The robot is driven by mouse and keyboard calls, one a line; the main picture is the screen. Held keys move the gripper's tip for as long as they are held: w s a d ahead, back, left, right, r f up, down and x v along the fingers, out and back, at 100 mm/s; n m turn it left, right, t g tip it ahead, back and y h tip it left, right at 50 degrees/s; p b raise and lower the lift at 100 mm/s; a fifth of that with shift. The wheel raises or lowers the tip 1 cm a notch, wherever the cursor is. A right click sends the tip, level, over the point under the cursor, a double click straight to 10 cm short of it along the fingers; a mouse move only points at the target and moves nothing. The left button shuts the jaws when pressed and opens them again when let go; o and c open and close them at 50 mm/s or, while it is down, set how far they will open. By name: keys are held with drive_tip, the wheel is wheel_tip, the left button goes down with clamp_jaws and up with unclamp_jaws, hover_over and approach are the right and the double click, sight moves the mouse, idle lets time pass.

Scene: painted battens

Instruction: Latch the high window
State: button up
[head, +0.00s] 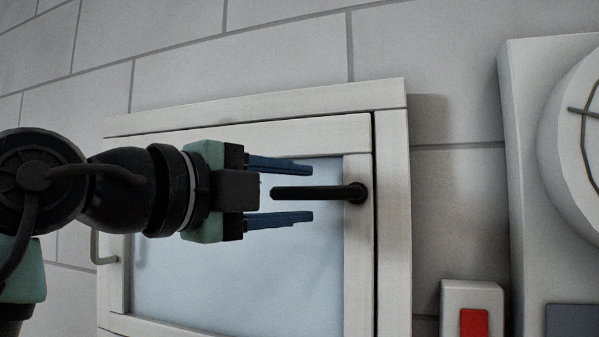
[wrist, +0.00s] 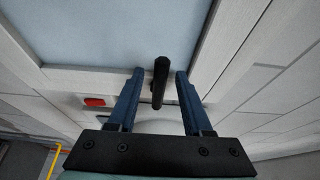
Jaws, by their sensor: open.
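The window (head: 360,135) has a white sash set in a white frame around a pale pane. A narrow dark gap shows along the sash's right side. A black lever handle (head: 335,193) is mounted on the sash's right stile and points left, roughly level. My gripper (head: 311,192) is open, its blue fingers one above and one below the lever's free end. In the wrist view the handle (wrist: 160,82) stands between the two fingertips of my gripper (wrist: 160,73), with a gap visible on each side. Contact with the lever is not visible.
A pale bent bar (head: 104,249) is at the window's lower left. Right of the window are a small box with a red face (head: 474,322) and a large white panel (head: 525,150) with a round dial. A yellow rail (wrist: 48,163) shows in the wrist view.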

drive_tip(key=shift+w+d, duration=0.4)
drive_tip(key=shift+w, duration=0.05)
clamp_jaws()
idle(1.2)
